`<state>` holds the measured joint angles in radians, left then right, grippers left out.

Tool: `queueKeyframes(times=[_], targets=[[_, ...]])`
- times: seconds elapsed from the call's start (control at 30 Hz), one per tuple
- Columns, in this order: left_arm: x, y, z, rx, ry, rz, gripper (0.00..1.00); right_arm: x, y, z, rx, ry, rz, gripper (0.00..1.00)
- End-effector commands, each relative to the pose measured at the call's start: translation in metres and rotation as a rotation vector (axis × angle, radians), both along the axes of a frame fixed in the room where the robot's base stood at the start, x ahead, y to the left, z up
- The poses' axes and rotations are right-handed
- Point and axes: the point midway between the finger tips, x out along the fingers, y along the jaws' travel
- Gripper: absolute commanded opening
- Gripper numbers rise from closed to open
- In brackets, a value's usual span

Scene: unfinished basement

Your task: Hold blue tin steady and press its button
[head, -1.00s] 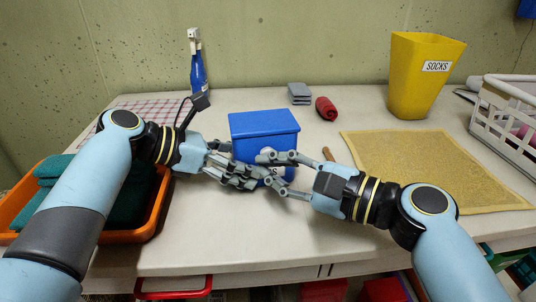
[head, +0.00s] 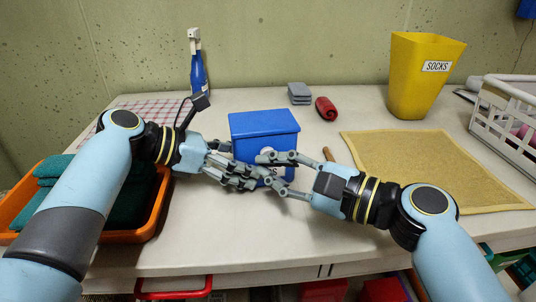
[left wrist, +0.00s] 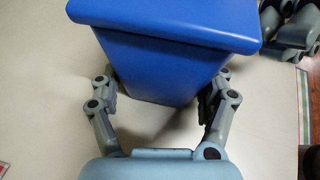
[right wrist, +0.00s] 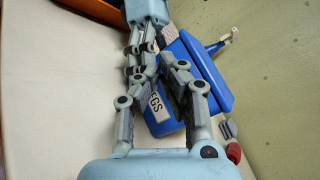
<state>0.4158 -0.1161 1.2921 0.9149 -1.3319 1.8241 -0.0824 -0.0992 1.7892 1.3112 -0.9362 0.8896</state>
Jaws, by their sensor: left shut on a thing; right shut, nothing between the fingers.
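The blue tin (head: 265,122) stands upright on the table in the head view, its lid facing up. It also shows in the left wrist view (left wrist: 165,60) between my left fingers, and in the right wrist view (right wrist: 208,78). My left gripper (head: 238,172) is shut on the tin's lower part from the left. My right gripper (head: 268,170) is shut and empty, its fingertips in front of the tin's front face; I cannot tell if they touch it. A pale label ending in "EGS" (right wrist: 155,105) is partly covered by my fingers. I cannot make out the button clearly.
An orange tray (head: 160,205) with dark green cloths is at the left. A blue bottle (head: 198,72), grey blocks (head: 299,93) and a red roll (head: 326,108) stand behind. A yellow mat (head: 430,165), yellow bin (head: 415,85) and white basket (head: 500,125) are at the right.

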Motion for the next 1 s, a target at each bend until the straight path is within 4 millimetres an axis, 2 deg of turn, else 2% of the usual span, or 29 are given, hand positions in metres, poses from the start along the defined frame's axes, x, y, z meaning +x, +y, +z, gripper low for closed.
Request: queueKeyframes(times=[1.0], targets=[[-0.0003, 0.0002, -0.0007, 0.001, 0.001, 0.000, 0.60, 0.0096, 0.0011, 0.0003, 0.000, 0.000, 0.000, 0.00]])
